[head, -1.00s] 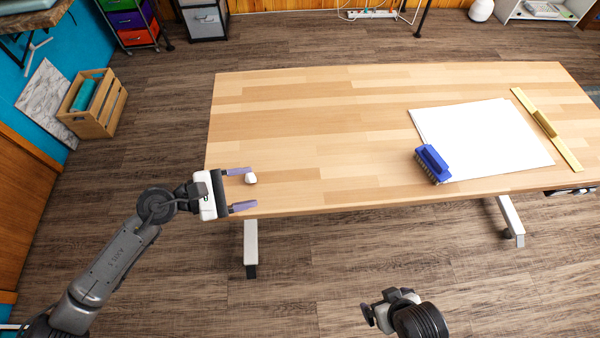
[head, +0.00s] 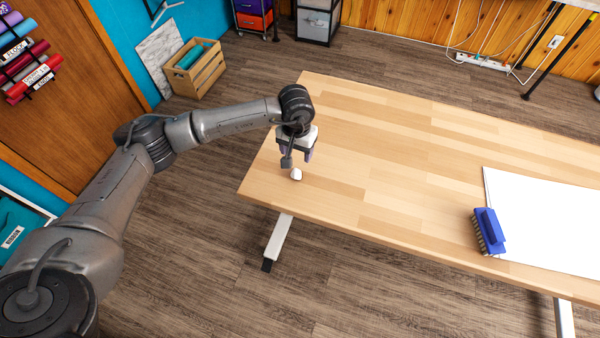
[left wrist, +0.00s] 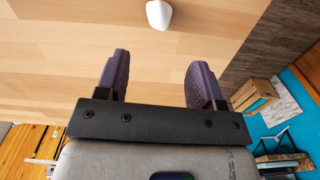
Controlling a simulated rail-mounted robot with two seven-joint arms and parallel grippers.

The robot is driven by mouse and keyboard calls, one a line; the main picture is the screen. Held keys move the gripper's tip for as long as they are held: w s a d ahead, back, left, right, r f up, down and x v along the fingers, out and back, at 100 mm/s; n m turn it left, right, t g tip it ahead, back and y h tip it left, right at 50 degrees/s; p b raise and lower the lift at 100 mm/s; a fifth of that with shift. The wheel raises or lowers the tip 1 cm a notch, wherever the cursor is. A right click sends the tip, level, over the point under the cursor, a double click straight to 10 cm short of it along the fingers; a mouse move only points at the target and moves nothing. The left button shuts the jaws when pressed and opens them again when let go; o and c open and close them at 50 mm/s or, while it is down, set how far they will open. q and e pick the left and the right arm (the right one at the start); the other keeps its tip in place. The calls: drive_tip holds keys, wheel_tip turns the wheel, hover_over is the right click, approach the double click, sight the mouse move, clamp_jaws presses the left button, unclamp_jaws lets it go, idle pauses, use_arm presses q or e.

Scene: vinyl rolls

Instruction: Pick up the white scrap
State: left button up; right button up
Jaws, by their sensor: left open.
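The white scrap (head: 296,174) is a small crumpled piece on the wooden table (head: 400,160), near its left front edge. My left gripper (head: 297,157) is close behind the scrap in the head view, with its purple fingers tilted down toward the tabletop. In the left wrist view the jaws (left wrist: 160,72) are apart and empty. The scrap shows there too (left wrist: 159,14), beyond the fingertips and between their lines, clear of both. My right gripper is not in view.
A blue brush (head: 488,231) rests at the edge of a white sheet (head: 545,220) on the right of the table. The tabletop between the scrap and the brush is clear. A wooden crate (head: 197,75) stands on the floor behind.

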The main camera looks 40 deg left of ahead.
sight(297, 168)
use_arm(q)
wheel_tip(297, 168, down, 4)
drive_tip(key=shift+r, duration=0.25)
drive_tip(key=shift+d+f+p, duration=0.1)
drive_tip(key=shift+f+p, duration=0.3)
drive_tip(key=shift+p, duration=0.2)
wheel_tip(297, 168, down, 3)
drive_tip(key=shift+d+f+p, duration=0.15)
drive_tip(key=shift+p, duration=0.6)
drive_tip(key=shift+w+f, duration=0.1)
drive_tip(key=shift+f, duration=0.5)
drive_tip(key=c, duration=1)
